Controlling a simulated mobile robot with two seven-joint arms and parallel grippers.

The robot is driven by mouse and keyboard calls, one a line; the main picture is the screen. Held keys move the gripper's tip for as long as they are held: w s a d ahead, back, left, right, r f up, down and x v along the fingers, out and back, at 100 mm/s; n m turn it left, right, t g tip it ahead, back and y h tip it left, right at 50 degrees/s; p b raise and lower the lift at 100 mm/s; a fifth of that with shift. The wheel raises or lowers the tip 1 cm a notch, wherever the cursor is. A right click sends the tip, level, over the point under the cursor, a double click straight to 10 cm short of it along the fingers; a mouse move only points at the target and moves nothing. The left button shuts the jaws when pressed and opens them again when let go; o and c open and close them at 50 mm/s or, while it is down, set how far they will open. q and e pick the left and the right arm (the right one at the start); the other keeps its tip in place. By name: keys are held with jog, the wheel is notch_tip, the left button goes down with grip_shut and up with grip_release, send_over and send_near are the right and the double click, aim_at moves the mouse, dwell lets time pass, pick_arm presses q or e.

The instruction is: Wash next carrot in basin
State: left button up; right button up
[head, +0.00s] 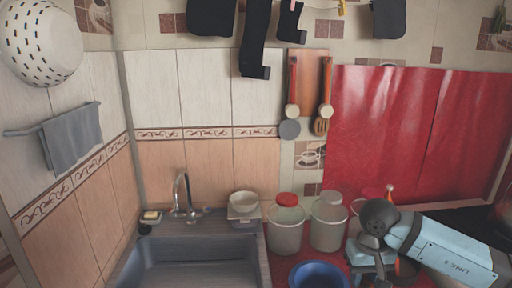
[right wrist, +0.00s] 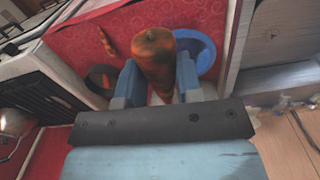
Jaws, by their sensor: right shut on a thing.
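My right gripper (head: 378,268) is over the red-covered counter, low at the right of the head view. In the right wrist view its two blue fingers (right wrist: 157,84) are shut on a dirty orange carrot (right wrist: 155,52), dark-stained at its wide end. A blue basin (head: 318,275) stands on the counter, left of the gripper in the head view. It also shows in the right wrist view (right wrist: 206,52), partly hidden behind a finger and the carrot. A smaller orange carrot (right wrist: 106,42) lies on the red cloth there. My left gripper is not in view.
A grey sink (head: 190,262) with a tap (head: 183,190) is at the left. Two lidded canisters (head: 286,226) (head: 327,222) stand behind the basin. A white bowl (head: 244,202) is by the sink. A dark round thing (right wrist: 101,78) lies near the gripper.

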jog(key=r+p, duration=0.1)
jog(key=r, duration=0.1)
jog(key=s+r+p, duration=0.1)
jog(key=r+p, duration=0.1)
jog(key=r, duration=0.1)
jog(key=r+p, duration=0.1)
jog(key=r, duration=0.1)
jog(key=shift+s+r, duration=0.15)
jog(key=shift+s, duration=0.25)
jog(key=shift+s+r+p, duration=0.2)
jog(key=shift+r+p, duration=0.3)
jog(key=shift+p, duration=0.1)
jog(key=shift+f, duration=0.1)
